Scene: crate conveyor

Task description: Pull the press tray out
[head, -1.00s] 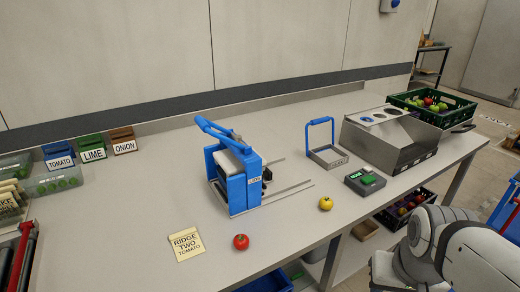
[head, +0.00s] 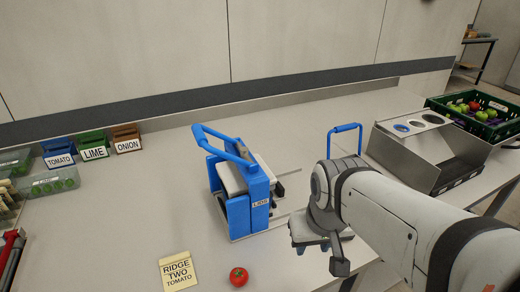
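The blue press (head: 240,195) stands upright on the counter, its long blue lever raised and slanting across the top. A pale grey slab shows inside its frame. Metal rails (head: 288,212) run out from its right side; I cannot clearly make out the tray among these parts. My gripper (head: 318,250) hangs over the counter to the right of the press, apart from its blue frame. The wrist covers the fingers in part, so their opening is unclear. My arm hides the right end of the rails.
A red tomato (head: 239,277) and a note reading "RIDGE TWO TOMATO" (head: 178,271) lie in front of the press. A blue handle (head: 345,128) and a steel bin unit (head: 425,155) stand behind my arm. A green crate (head: 506,131) holds produce.

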